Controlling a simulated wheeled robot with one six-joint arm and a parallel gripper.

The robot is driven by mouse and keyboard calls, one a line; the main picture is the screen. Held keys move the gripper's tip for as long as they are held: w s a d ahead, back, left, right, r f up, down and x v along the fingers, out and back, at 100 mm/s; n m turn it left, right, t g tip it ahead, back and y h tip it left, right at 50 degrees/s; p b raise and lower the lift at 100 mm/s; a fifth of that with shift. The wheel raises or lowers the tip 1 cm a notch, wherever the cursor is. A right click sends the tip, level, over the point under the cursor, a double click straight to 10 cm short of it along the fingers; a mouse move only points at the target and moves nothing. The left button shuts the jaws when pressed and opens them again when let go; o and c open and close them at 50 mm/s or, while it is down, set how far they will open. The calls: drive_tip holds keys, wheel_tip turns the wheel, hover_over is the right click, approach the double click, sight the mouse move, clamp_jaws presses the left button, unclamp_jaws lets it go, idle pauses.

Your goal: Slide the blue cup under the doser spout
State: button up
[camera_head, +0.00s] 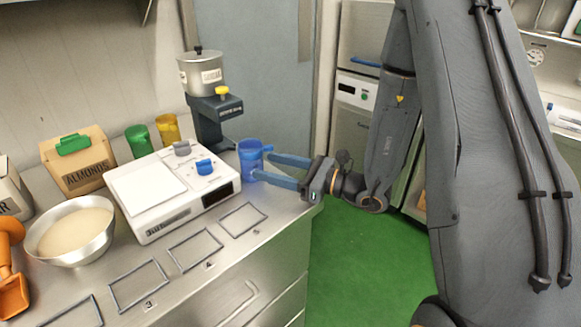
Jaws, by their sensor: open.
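The blue cup (251,161) stands upright on the steel counter, near its right edge, beside the white scale. My gripper (260,168) reaches in from the right with its two blue fingers apart, one on the far side and one on the near side of the cup. Whether the fingers touch the cup, I cannot tell. The doser (209,104) is a dark stand with a metal hopper and a yellow knob, behind and left of the cup. Its spout is not clearly visible.
A bowl (72,238), an almonds box (78,165) and an orange scoop (12,290) are at left. Marked rectangles on the counter front are empty.

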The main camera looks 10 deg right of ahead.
sight(262, 164)
drive_tip(key=shift+p+x, duration=0.65)
drive_tip(key=shift+x, duration=2.3)
drive_tip(key=c, duration=0.8)
drive_tip(key=shift+w+a, duration=0.1)
drive_tip(key=shift+w, duration=0.1)
drive_tip(key=shift+w+a+b, duration=0.3)
drive_tip(key=shift+w+a, duration=0.25)
drive_tip(key=shift+w, duration=0.35)
drive_tip(key=shift+w+a+b, duration=0.25)
drive_tip(key=shift+w+a, duration=0.3)
drive_tip(key=shift+w, duration=0.35)
drive_tip(key=shift+w+a, duration=0.2)
drive_tip(key=shift+w, duration=0.1)
drive_tip(key=shift+w+a+b, duration=0.35)
drive_tip(key=shift+w+a, duration=0.2)
drive_tip(key=shift+w, duration=0.35)
drive_tip(key=shift+w+a+b, duration=0.35)
drive_tip(key=shift+w+a, duration=0.2)
drive_tip(key=shift+w, duration=0.35)
drive_tip(key=shift+w+a, duration=0.2)
drive_tip(key=shift+w, duration=0.05)
